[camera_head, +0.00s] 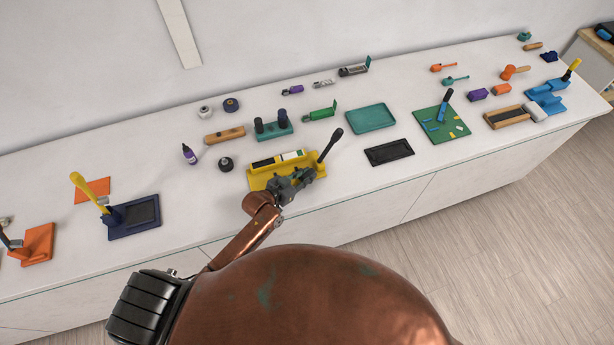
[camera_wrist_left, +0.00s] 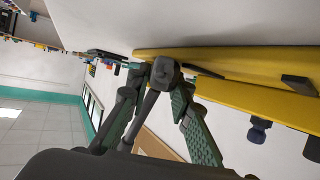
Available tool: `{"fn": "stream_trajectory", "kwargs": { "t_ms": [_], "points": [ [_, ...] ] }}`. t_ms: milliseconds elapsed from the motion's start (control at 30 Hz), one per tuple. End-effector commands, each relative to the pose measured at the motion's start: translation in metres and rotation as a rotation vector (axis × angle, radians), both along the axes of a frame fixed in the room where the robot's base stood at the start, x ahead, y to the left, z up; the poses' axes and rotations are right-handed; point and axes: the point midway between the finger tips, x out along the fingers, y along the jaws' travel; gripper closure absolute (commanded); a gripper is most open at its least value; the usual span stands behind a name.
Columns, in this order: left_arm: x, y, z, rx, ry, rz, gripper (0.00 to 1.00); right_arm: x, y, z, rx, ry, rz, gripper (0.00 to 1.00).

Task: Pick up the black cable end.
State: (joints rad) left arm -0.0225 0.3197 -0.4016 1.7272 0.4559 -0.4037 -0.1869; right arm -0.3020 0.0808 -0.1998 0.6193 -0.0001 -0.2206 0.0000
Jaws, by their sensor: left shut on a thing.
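The yellow fixture (camera_head: 258,182) stands near the front edge of the white table, with black and white pieces on it and a black-handled lever (camera_head: 331,143) upright at its right. My left gripper (camera_head: 297,184) is at the front of this fixture and hides part of it. In the left wrist view, its fingers come together on a small dark piece (camera_wrist_left: 165,71) beside the yellow fixture (camera_wrist_left: 235,62). The piece looks like the black cable end, but its shape is mostly hidden. My right gripper is in neither view.
A black tray (camera_head: 389,152) lies to the right of the yellow fixture and a teal tray (camera_head: 370,117) behind it. A black roll (camera_head: 226,164) and a purple bottle (camera_head: 189,154) stand to the left. A navy fixture (camera_head: 132,218) is farther left. Bare table lies between them.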

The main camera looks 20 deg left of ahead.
Motion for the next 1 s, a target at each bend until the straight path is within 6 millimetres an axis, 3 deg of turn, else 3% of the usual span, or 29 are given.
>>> {"fn": "stream_trajectory", "kwargs": {
  "t_ms": [233, 400, 700, 1000],
  "points": [
    [0.001, 0.000, 0.010, 0.000, -0.005, 0.000, 1.00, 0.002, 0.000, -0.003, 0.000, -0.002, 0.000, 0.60],
    [0.001, 0.000, 0.033, 0.000, -0.007, -0.001, 1.00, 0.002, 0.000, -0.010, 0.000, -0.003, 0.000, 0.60],
    [-0.039, -0.039, 0.096, -0.005, -0.005, 0.000, 1.00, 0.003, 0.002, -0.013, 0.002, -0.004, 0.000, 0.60],
    [-0.085, -0.083, 0.120, -0.005, -0.001, 0.001, 1.00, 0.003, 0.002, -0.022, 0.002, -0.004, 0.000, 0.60]
  ]
}}
